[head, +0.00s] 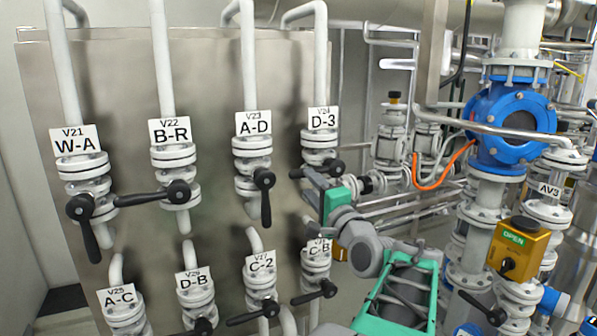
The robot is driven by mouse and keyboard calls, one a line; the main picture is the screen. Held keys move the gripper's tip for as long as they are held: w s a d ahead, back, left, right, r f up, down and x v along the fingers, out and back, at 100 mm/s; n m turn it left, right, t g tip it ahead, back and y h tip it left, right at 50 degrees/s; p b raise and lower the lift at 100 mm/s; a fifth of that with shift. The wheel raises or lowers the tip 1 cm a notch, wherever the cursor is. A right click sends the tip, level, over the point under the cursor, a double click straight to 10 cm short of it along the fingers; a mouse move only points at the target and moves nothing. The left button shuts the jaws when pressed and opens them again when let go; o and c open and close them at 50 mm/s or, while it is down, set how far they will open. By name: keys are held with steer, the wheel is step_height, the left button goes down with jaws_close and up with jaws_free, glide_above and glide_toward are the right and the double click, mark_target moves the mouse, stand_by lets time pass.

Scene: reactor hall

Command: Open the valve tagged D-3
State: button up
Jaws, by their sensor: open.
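The valve tagged D-3 (322,118) is at the right end of the upper row on the steel panel. It has grey flanges on a vertical pipe. Its black lever (310,172) lies about level, across the pipe, pointing left from its hub. My gripper (308,197) is open just below and in front of this lever, with its jaws facing the panel. The upper finger is close to the lever; I cannot tell whether they touch. My gripper and wrist hide the pipe below D-3.
Valve A-D (253,150) is just left, its lever hanging down. B-R (172,160) has a level lever; W-A (82,170) has a lowered one. Pipework and a yellow actuator (518,250) crowd the right.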

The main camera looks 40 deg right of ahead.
steer(key=w+d+r+m+p, duration=0.1)
steer(key=w+d+r+p, duration=0.1)
steer(key=w, duration=0.5)
steer(key=shift+r+p, duration=0.2)
steer(key=shift+p, duration=0.1)
steer(key=shift+w+d, duration=0.1)
jaws_close()
stand_by(1.0)
